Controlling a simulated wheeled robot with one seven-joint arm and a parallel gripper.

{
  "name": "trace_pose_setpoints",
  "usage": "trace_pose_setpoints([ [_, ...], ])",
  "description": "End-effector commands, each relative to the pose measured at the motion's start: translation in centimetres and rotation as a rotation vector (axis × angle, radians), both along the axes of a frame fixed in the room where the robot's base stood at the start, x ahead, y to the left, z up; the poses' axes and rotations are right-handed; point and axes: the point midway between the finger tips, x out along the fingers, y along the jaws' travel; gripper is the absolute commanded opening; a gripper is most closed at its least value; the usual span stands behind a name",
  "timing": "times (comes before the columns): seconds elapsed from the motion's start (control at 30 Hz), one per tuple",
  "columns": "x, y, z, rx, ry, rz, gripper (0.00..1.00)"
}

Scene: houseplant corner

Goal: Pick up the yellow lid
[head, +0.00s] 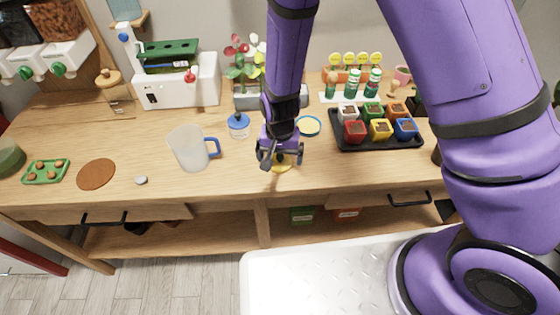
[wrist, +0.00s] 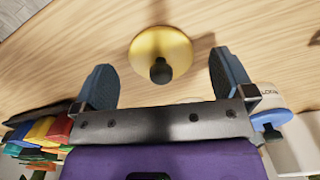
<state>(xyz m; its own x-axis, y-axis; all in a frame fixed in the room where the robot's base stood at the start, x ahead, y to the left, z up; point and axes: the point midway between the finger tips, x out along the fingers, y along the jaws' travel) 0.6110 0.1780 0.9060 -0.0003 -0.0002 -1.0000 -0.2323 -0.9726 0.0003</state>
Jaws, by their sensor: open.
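The yellow lid (wrist: 160,47) lies on the wooden table, a round disc with a dark knob (wrist: 161,71) on top. In the head view only part of the yellow lid (head: 283,167) shows beneath my gripper (head: 280,159), which hides the rest. In the wrist view my gripper (wrist: 165,85) is open, with one blue-grey finger on each side of the knob's line. The lid lies ahead of and between the fingers. Nothing is held. I cannot tell the exact height of the fingertips above the lid.
A jar with a blue lid (head: 238,125) and a clear jug with a blue handle (head: 190,147) stand to the left. A blue-rimmed round dish (head: 310,126) lies just behind. A black tray (head: 378,146) of coloured pots is right. The table front (head: 235,180) is clear.

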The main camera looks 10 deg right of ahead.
Motion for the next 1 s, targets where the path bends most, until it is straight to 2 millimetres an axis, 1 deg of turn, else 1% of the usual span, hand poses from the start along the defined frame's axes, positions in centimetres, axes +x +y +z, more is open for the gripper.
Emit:
trace_pose_setpoints([
  [0.03,0.0,0.0,-0.7,-0.001,0.002,0.000,1.00],
  [0.1,0.0,0.0,-1.4,-0.001,0.001,0.000,1.00],
  [0.2,0.0,0.0,-1.9,0.000,0.000,0.000,1.00],
  [0.47,0.0,0.0,-2.0,0.000,0.000,0.001,1.00],
  [0.5,0.0,0.0,-2.0,0.000,0.000,0.001,0.91],
  [0.57,0.0,0.0,-2.0,0.000,0.000,0.001,0.77],
  [0.6,0.0,0.0,-2.0,0.000,0.000,0.001,0.68],
  [0.67,0.0,0.0,-2.0,0.000,0.000,0.001,0.54],
  [0.7,0.0,0.0,-2.0,0.000,0.000,0.001,0.50],
  [1.0,0.0,0.0,-1.9,0.001,-0.001,0.001,0.50],
])
